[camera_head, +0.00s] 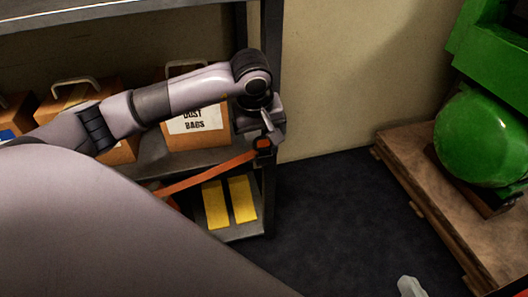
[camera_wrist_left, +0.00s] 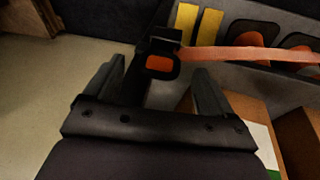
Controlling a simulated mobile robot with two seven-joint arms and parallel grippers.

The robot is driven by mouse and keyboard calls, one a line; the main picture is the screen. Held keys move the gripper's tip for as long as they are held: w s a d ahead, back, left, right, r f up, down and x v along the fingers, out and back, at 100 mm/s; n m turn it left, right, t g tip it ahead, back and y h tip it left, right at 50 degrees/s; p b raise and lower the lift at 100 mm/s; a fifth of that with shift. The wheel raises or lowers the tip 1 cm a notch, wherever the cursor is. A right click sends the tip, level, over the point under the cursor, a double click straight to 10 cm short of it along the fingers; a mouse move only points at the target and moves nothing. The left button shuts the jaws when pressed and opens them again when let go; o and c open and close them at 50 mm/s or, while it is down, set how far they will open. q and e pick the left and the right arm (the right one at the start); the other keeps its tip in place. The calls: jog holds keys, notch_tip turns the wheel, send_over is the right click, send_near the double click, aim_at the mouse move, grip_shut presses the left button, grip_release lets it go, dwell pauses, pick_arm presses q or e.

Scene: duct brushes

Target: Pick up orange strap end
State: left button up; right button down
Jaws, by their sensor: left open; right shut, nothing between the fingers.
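The orange strap (camera_head: 205,176) runs across the front of the shelf to a dark end piece with an orange centre (camera_head: 262,144) by the right shelf post. In the left wrist view the strap (camera_wrist_left: 245,54) comes in from the right, and its end (camera_wrist_left: 160,64) appears in the gap between my fingers. My left gripper (camera_head: 270,131) is open, right at the strap end; it also shows in the wrist view (camera_wrist_left: 158,68). I cannot tell whether either finger touches it. My right gripper (camera_head: 410,287) is shut and empty, only partly seen at the bottom edge.
The shelf post (camera_head: 271,60) stands close beside my left gripper. A dust bags box (camera_head: 205,127) and other boxes sit on the shelf. Yellow strips (camera_head: 242,199) lie on the lower shelf. A green machine (camera_head: 480,140) rests on a wooden pallet (camera_head: 405,170). Dark floor (camera_head: 335,210) between is clear.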

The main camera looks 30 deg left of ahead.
pick_arm(q)
jog(key=shift+x, duration=1.05)
jog(key=shift+r, duration=0.1)
jog(key=c, duration=1.1)
